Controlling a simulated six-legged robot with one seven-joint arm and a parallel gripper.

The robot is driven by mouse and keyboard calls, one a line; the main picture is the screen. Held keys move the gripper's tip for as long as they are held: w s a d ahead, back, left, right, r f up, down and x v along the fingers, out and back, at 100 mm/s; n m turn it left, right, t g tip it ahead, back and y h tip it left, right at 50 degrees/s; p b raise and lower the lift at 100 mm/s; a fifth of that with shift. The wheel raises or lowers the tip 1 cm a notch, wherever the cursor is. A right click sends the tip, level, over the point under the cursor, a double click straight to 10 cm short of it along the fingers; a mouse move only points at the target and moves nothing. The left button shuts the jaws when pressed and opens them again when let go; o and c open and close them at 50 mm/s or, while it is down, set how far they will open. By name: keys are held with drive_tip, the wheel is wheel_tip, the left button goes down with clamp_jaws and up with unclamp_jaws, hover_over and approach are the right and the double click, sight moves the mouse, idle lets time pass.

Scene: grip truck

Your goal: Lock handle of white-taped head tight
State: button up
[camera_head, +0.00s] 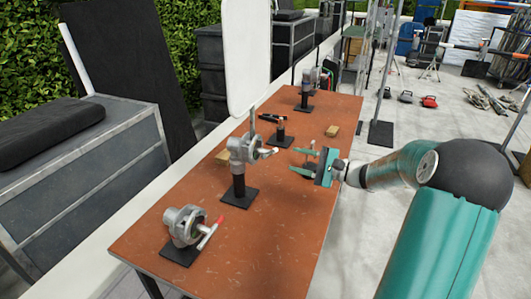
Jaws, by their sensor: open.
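The near head (184,225) sits low and has a handle with a red end (215,228). The far head (305,85) shows some red. My green gripper (296,160) is open and empty, right of the middle head's handle and apart from it, its fingers pointing left.
A large white panel (247,50) stands behind the middle head. A short post on a black base (280,141) and small wooden blocks (332,130) are on the table. Grey cases (85,165) line the left. The table's right front is clear.

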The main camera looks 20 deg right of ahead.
sight(268, 150)
drive_tip(key=x, duration=1)
drive_tip(key=shift+w+a, duration=0.1)
drive_tip(key=shift+w, duration=0.05)
clamp_jaws()
